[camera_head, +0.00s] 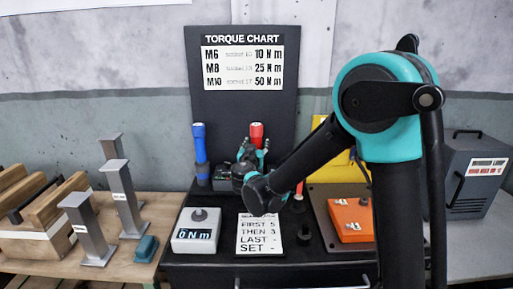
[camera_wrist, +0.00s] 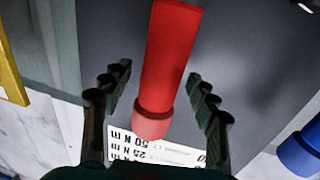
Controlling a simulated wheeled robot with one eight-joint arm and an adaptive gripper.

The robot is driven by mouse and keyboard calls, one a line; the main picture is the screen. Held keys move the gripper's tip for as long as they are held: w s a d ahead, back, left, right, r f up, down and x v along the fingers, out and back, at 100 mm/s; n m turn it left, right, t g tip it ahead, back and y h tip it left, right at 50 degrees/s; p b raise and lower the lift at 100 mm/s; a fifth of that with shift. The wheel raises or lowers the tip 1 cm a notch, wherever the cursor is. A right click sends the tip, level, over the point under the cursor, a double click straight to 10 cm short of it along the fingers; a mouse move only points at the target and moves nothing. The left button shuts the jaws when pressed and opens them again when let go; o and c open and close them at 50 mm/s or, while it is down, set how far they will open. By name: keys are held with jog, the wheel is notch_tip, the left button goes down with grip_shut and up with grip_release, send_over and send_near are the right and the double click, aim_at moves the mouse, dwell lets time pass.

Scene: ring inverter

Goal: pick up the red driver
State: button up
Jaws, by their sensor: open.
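The red driver (camera_head: 257,135) stands upright at the back of the black bench, in front of the torque chart board. Its lower part is hidden behind my gripper in the head view. In the wrist view the red driver (camera_wrist: 168,65) lies between the two fingers, with clear gaps on both sides. My gripper (camera_wrist: 158,95) is open around the driver and shut on nothing. In the head view my gripper (camera_head: 254,152) is at the driver, below its red top.
A blue driver (camera_head: 200,150) stands to the left. The torque chart board (camera_head: 245,105) rises behind. A torque display (camera_head: 196,232), a printed card (camera_head: 260,236), an orange box (camera_head: 350,218) and a yellow panel (camera_head: 333,165) are nearby. Grey metal posts (camera_head: 122,200) stand on the wooden table.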

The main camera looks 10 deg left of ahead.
jog(key=shift+w, duration=0.3)
grip_shut()
dwell(0.3)
